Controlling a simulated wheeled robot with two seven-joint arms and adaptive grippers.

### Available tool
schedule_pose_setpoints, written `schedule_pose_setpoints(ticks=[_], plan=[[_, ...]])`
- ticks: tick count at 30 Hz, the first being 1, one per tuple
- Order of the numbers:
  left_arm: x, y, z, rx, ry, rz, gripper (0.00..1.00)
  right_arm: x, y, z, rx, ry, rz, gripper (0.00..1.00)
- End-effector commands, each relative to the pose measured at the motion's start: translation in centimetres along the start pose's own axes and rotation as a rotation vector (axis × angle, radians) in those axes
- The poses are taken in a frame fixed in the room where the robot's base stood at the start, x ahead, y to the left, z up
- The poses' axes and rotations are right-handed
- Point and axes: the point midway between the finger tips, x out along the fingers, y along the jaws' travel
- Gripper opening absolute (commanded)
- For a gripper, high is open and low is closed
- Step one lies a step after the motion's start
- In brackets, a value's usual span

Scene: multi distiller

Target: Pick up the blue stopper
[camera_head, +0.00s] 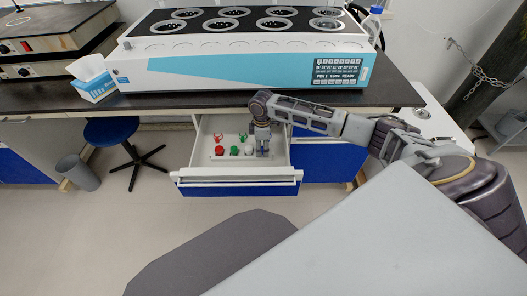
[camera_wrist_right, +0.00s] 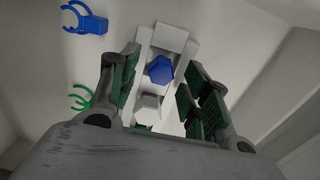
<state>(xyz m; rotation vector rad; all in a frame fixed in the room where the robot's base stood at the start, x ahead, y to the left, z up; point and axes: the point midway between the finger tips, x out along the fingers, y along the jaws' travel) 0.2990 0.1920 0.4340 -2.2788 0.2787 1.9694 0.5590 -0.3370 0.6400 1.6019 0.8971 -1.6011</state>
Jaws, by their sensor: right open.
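The blue stopper (camera_wrist_right: 160,69) sits in a light rack (camera_wrist_right: 172,40) inside the open drawer, between the spread fingers in the right wrist view. My right gripper (camera_wrist_right: 161,88) is open and points down over it, with a gap on each side. In the head view my right gripper (camera_head: 263,146) is low in the drawer at the right end of a row of stoppers and mostly hides the blue one. My left gripper is not in view.
The drawer (camera_head: 206,130) also holds green stoppers (camera_head: 234,150), red stoppers (camera_head: 218,151) and several ring clips, one blue (camera_wrist_right: 92,24) and one green (camera_wrist_right: 80,101). The drawer walls surround the gripper. The bench with the distiller (camera_head: 240,65) overhangs behind.

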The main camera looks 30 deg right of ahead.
Motion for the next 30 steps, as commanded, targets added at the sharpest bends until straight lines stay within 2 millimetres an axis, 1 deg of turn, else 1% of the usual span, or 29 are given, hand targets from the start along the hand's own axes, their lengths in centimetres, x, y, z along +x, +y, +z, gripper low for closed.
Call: schedule_pose_setpoints(ticks=[3, 7, 17, 25, 30], plan=[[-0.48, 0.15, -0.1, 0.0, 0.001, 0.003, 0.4, 0.39, -0.01, 0.02, 0.0, -0.001, 0.0, 0.47], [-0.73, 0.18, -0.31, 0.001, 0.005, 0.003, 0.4, 0.41, -0.01, 0.02, 0.0, -0.001, 0.0, 0.47], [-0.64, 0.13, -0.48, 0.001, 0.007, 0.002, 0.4, 0.38, -0.01, 0.02, 0.0, -0.001, 0.0, 0.47], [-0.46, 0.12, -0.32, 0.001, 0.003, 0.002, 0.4, 0.38, 0.0, 0.02, 0.0, -0.001, 0.0, 0.14], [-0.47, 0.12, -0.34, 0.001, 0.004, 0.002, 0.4, 0.38, 0.0, 0.02, 0.0, -0.001, 0.0, 0.13]])
